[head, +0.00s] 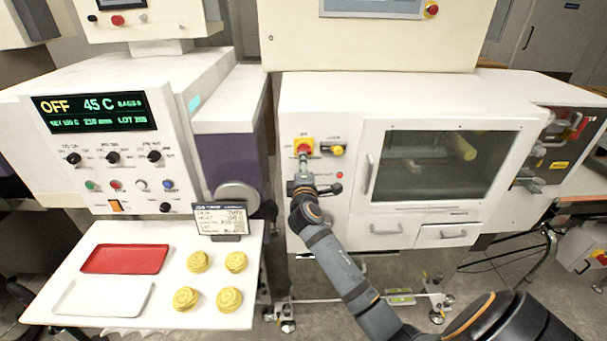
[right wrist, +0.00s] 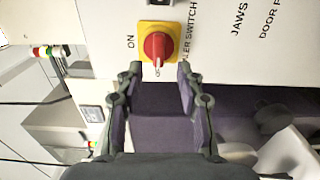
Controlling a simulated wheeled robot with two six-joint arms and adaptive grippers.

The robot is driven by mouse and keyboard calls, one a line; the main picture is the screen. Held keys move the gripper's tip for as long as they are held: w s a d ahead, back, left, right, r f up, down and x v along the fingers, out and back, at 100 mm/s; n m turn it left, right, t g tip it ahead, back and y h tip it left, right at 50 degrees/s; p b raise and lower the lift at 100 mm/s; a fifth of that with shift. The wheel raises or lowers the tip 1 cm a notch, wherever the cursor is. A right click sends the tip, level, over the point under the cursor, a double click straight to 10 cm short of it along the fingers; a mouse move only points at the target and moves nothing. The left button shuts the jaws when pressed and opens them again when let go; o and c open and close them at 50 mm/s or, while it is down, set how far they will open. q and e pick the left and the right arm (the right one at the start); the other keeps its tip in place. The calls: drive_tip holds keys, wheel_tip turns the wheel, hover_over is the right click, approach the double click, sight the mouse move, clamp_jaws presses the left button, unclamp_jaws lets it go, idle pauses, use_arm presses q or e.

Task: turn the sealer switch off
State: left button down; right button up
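The sealer switch is a red knob on a yellow plate (head: 304,145), on the white machine front left of the windowed door. In the right wrist view the red knob (right wrist: 156,46) has its handle pointing down the picture, toward a small, partly hidden label; "ON" is printed at the plate's left. My right gripper (head: 303,165) is just below the switch. In the right wrist view its open fingers (right wrist: 159,75) stand apart, near the plate's lower edge, with nothing between them. The display (head: 95,112) reads OFF and 45 C. My left gripper is out of view.
A second yellow-plated knob (head: 332,150) sits right of the switch, with a black-knobbed handle (head: 335,188) below. The windowed door (head: 372,165) is shut. A white table (head: 205,250) at left holds a red tray (head: 125,259), a white tray (head: 104,298) and several yellow rolls (head: 198,262).

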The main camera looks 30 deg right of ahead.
drive_tip(key=v, duration=0.7)
drive_tip(key=shift+s, duration=0.2)
wheel_tip(320, 180, down, 27)
drive_tip(key=s+a+g+y+b, duration=0.1)
drive_tip(key=a+g+y+b, duration=0.1)
drive_tip(key=g+y+b, duration=0.15)
drive_tip(key=s+a+f+m+g+y, duration=0.15)
drive_tip(key=s+f, duration=0.35)
drive_tip(key=f, duration=0.5)
drive_tip(key=s+a+f+m+g+y, duration=0.15)
drive_tip(key=s+f, duration=0.35)
drive_tip(key=f, duration=0.5)
drive_tip(key=s+f+m+g+b, duration=0.1)
drive_tip(key=s+f+m+g, duration=0.1)
drive_tip(key=s+f, duration=0.5)
drive_tip(key=s+a+f+m+g+y+b, duration=0.1)
drive_tip(key=s+f+m+g, duration=0.2)
drive_tip(key=s+f, duration=0.5)
drive_tip(key=s+f+m+g+y+b, duration=0.1)
drive_tip(key=s+f, duration=0.7)
drive_tip(key=s, duration=1.3)
drive_tip(key=m+g+b, duration=0.1)
drive_tip(key=m, duration=0.1)
drive_tip(key=shift+a+f+m, duration=0.2)
drive_tip(key=shift+a+m, duration=0.1)
drive_tip(key=shift+a, duration=0.1)
